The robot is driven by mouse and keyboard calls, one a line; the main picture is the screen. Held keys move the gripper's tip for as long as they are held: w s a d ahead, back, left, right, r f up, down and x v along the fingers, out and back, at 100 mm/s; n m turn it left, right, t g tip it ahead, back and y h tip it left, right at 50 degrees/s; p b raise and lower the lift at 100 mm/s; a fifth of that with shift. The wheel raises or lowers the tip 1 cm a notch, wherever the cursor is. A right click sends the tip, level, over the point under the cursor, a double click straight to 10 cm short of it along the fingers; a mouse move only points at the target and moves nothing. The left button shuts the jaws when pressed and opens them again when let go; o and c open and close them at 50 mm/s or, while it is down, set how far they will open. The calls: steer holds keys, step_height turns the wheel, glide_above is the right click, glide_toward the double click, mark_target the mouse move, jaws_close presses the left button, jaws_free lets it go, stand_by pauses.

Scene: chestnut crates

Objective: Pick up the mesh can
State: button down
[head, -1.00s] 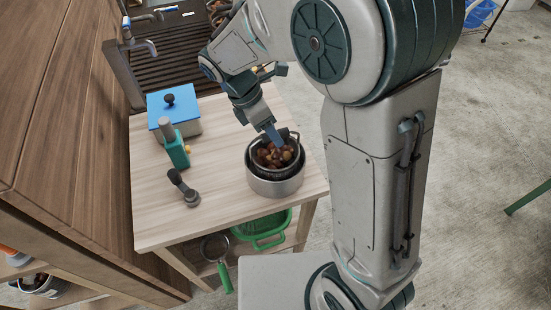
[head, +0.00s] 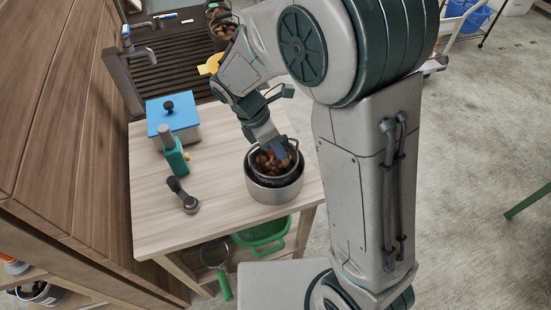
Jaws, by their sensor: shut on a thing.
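The mesh can (head: 262,174) is dark, round and filled with brown chestnuts. It sits at least partly inside a silver metal pot (head: 273,191) on the light wooden table, and its rim shows above the pot. My gripper (head: 281,150) reaches down from above and is shut on the mesh can at the far side of its rim. The fingers hide part of the rim and some chestnuts. I cannot tell whether the can's bottom touches the pot.
A green basket (head: 262,233) is below. A wooden wall (head: 60,130) borders the left. More chestnut containers (head: 222,27) are behind.

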step_height(320, 180, up, 10)
steer(key=shift+r, duration=0.1)
stand_by(0.4)
steer(key=c, duration=2)
jaws_free()
jaws_close()
steer(key=shift+d, duration=0.1)
